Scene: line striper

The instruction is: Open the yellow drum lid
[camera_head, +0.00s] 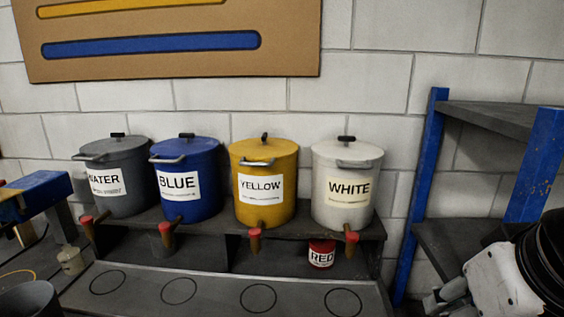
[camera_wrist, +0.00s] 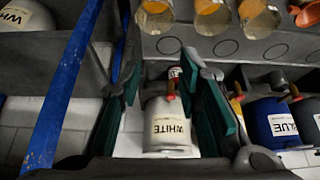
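The yellow drum (camera_head: 264,205) stands on the dark shelf between the blue and white drums. Its yellow lid (camera_head: 275,149) sits on top, with a small black handle (camera_head: 264,138) that looks more end-on than the handles of the other lids. A side handle and a red-ended spigot are on its front. In the wrist view only a sliver of the yellow drum shows beside a finger; its lid is hidden there. My gripper (camera_wrist: 168,85) is open, with teal finger pads apart and nothing held. The white drum (camera_wrist: 168,130) shows beyond the gap between the fingers.
The blue drum (camera_head: 187,190) and white drum (camera_head: 341,205) flank the yellow one closely; the grey water drum (camera_head: 118,180) is far left. A red can (camera_head: 321,254) is below the shelf. A blue-post rack (camera_head: 423,185) stands right, near my arm. Cups (camera_wrist: 212,16) show in the wrist view.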

